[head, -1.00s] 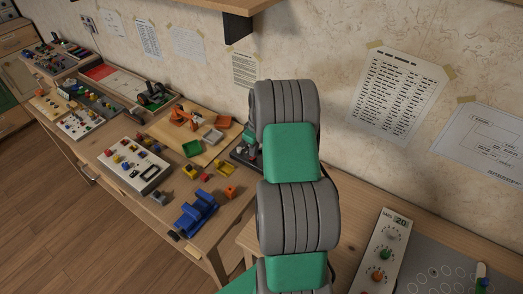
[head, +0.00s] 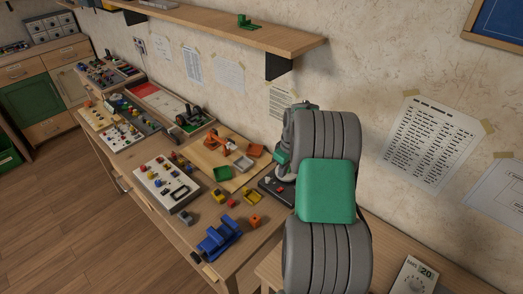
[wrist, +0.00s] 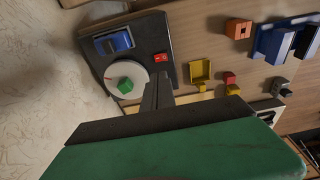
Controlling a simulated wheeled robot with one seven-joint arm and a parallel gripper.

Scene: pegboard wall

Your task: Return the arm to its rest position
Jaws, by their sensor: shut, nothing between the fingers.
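My arm with grey joints and a green link rises at the right of centre in the head view, over the wooden bench (head: 240,262). It hides most of my gripper there. In the wrist view my gripper (wrist: 159,80) shows as narrow dark fingers, closed together and empty. They point at a dark control box (wrist: 145,30) with a blue switch (wrist: 115,42), a red switch (wrist: 161,58) and a white dial with a green knob (wrist: 125,86). I cannot tell the gap between fingertips and box. The box also shows partly in the head view (head: 277,190).
A blue vehicle-like piece (head: 218,239), an orange block (head: 255,221) and a white panel with knobs (head: 167,184) lie on the bench. A wooden shelf (head: 240,38) juts from the wall above. Open floor (head: 75,215) lies at left.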

